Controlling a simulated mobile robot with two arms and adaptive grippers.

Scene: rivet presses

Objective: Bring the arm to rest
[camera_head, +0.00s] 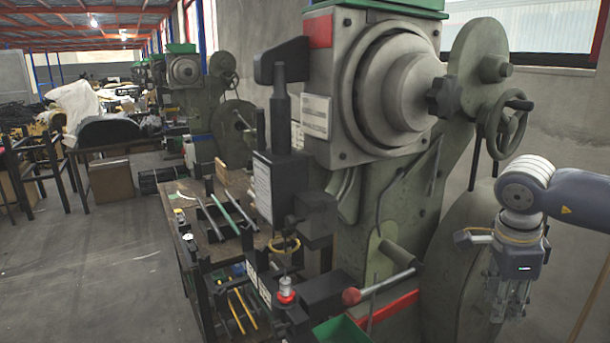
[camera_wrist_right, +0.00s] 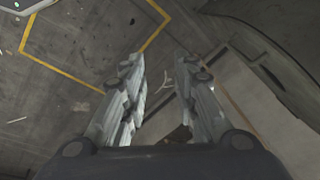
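My right arm comes in from the right edge of the head view. Its gripper (camera_head: 508,298) hangs pointing down at the lower right, in front of the green press's large wheel. In the right wrist view the two fingers of the right gripper (camera_wrist_right: 160,90) stand apart with nothing between them, and only floor shows beyond. My left arm and left gripper are not in the head view.
A large green rivet press (camera_head: 395,190) fills the middle and right. A lever with a red knob (camera_head: 351,297) sticks out at its front. A workbench (camera_head: 205,238) with tools stands left of it. Open floor (camera_head: 90,280) lies at the left. Yellow lines (camera_wrist_right: 60,71) mark the floor.

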